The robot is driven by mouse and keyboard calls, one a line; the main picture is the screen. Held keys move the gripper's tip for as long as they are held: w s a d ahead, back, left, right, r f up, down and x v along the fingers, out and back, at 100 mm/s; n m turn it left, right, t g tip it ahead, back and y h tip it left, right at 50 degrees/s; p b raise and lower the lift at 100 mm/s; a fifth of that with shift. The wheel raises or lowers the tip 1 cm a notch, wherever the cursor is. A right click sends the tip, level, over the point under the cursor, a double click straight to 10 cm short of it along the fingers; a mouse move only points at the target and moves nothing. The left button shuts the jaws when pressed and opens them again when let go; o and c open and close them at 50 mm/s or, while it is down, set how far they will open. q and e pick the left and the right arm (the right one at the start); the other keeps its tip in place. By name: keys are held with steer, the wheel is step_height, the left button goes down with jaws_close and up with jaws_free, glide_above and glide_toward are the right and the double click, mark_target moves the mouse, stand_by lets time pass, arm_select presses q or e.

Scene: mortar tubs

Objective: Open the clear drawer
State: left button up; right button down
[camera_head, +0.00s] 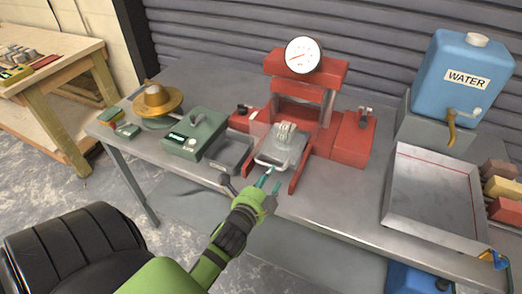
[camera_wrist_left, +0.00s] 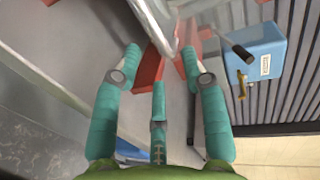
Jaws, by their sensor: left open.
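The clear drawer (camera_head: 284,147) sits low in the front of the red press (camera_head: 345,136), with a pale bar handle (camera_head: 268,164) on its near side. A small grey block shows in or behind the drawer. My left gripper (camera_head: 268,181) is just in front of the handle, its teal fingers pointing at it. The fingers are spread, with nothing held between them. In the left wrist view the left gripper (camera_wrist_left: 164,62) has a pale, see-through edge of the drawer (camera_wrist_left: 152,22) ahead of its fingertips. Whether a finger touches the handle I cannot tell.
A green box (camera_head: 194,134) and a brass-coloured dish (camera_head: 157,100) stand left of the press. A metal tray (camera_head: 391,214) and a blue water tank (camera_head: 463,80) stand to the right. The grey bench edge is just below my left gripper.

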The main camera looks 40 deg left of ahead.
arm_select(q)
steer(key=v, duration=0.6)
stand_by(0.4)
steer(key=s+d+f+n+g+h, duration=0.1)
steer(key=s+d+f+n+g, duration=0.15)
steer(key=f, duration=0.85)
steer(key=s+d+f+n+g+h, duration=0.1)
steer(key=s+d+f+n+g, duration=0.2)
steer(key=f, duration=0.7)
steer(key=s+d+f+n+g+h, duration=0.15)
steer(key=s+f, duration=0.25)
steer(key=f, duration=0.7)
steer(key=s+f+n+g, duration=0.3)
steer(key=s+f, duration=0.3)
steer(key=s, duration=0.5)
steer(key=s+f+n+g, duration=0.2)
steer(key=s+f+g, duration=0.2)
steer(key=s+f, duration=0.3)
steer(key=s, duration=0.4)
steer(key=shift+a+f+n, duration=0.2)
steer(key=shift+a+n, duration=0.15)
steer(key=shift+n, duration=0.05)
